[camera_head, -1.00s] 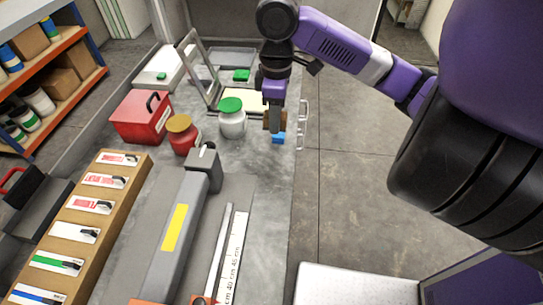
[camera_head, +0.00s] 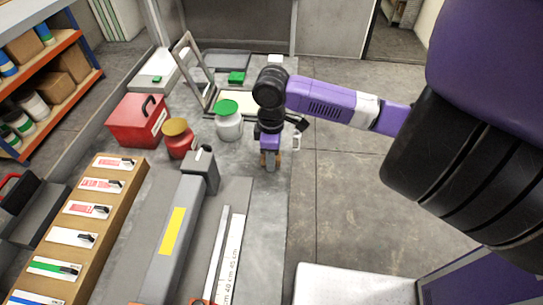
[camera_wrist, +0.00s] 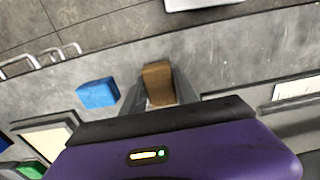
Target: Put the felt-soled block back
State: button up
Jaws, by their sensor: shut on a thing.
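My gripper (camera_head: 270,163) is near the right edge of the grey bench in the head view, pointing down. In the wrist view its fingers are shut on a brown block (camera_wrist: 157,77), which stands out beyond the fingertips. Only a little brown shows around the fingers in the head view. I take this to be the felt-soled block; its underside is hidden, so no felt is visible. I cannot tell whether it touches the bench. A blue block (camera_wrist: 97,93) lies on the bench to the left of the gripper in the wrist view, apart from it; the arm hides it in the head view.
A white jar with a green lid (camera_head: 229,122), a red jar (camera_head: 178,139) and a red box (camera_head: 138,119) stand left of the gripper. A hinged screen frame (camera_head: 190,72) stands behind. A long grey bar (camera_head: 178,230) and a ruler (camera_head: 232,262) lie nearer. Metal handles (camera_wrist: 40,60) line the edge.

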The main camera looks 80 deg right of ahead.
jog(key=shift+f, duration=0.2)
jog(key=o, duration=1.2)
jog(key=shift+r, duration=0.1)
notch_tip(320, 180, up, 12)
jog(key=b, duration=0.1)
jog(key=shift+r, duration=0.15)
jog(key=shift+w, duration=0.15)
